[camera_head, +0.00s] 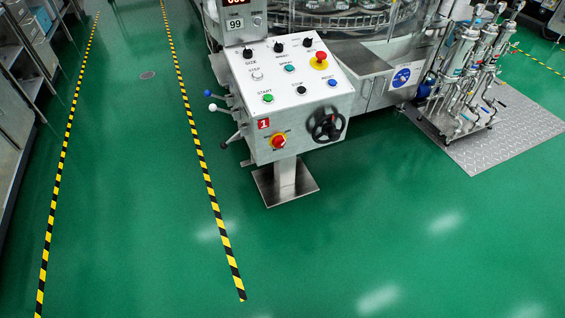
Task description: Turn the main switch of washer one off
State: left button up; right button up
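The control panel (284,105) of the washer stands on a steel post and base plate, above centre in the head view. A red "1" label (264,124) is on its front face. The main switch (279,141), a red knob on a yellow plate, sits on the front face below the label. Its exact turn position is too small to tell. A black handwheel (327,127) is to its right on the same face. Neither of my grippers shows in the view.
The top panel carries several buttons and a red emergency knob (319,59). Levers (223,108) stick out on its left. A pump skid (465,80) stands on a metal plate at right. Steel shelving (20,75) lines the left. Green floor in front is clear.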

aim_at(278, 141)
jog(key=u, duration=0.5)
jog(key=i, duration=1.3)
jog(key=z, duration=0.5)
